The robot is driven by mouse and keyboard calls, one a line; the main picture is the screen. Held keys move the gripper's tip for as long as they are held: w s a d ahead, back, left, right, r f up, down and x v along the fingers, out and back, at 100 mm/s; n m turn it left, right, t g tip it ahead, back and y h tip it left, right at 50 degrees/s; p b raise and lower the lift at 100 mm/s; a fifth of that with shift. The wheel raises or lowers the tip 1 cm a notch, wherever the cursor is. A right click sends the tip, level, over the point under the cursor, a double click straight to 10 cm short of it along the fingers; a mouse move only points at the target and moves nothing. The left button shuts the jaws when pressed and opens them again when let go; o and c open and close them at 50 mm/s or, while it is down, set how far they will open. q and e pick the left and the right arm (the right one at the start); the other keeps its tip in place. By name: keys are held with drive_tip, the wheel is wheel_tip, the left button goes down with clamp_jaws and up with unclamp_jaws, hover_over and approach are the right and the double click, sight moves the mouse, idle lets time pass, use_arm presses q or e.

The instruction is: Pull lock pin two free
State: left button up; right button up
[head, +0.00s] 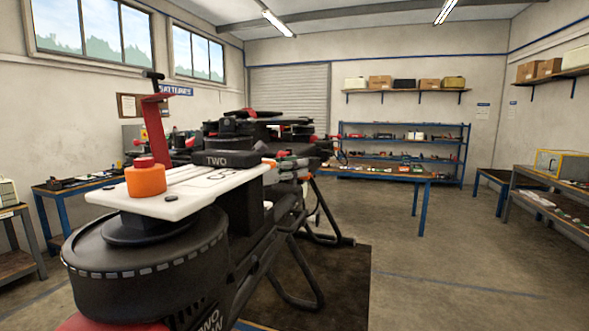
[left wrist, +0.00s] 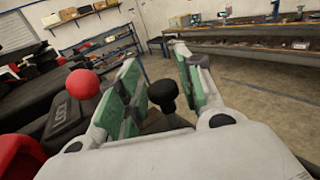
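A dark block marked TWO (head: 230,159) is on the drone in the head view. A dark lettered block (left wrist: 68,117) with a red ball (left wrist: 82,83) shows at the left of the left wrist view. My left gripper (head: 290,162) is small beside the TWO block, partly hidden by drone parts. In the left wrist view its green-padded fingers (left wrist: 160,75) are apart. A black knob (left wrist: 164,94) stands between them, with a gap to the right finger; contact with the left finger is unclear. I cannot tell whether the knob is lock pin two. My right gripper is not in view.
A black drum (head: 150,265), a white flat part (head: 200,190) with an orange cap (head: 145,180), and a red lever (head: 155,130) fill the near left. A blue-legged bench (head: 385,174) stands behind. Open floor (head: 450,255) lies to the right.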

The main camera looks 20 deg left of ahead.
use_arm(q)
drive_tip(key=shift+f, duration=0.1)
drive_tip(key=shift+v, duration=1.1)
drive_tip(key=v, duration=0.9)
drive_tip(key=shift+s+a, duration=0.2)
drive_tip(key=shift+s, duration=0.1)
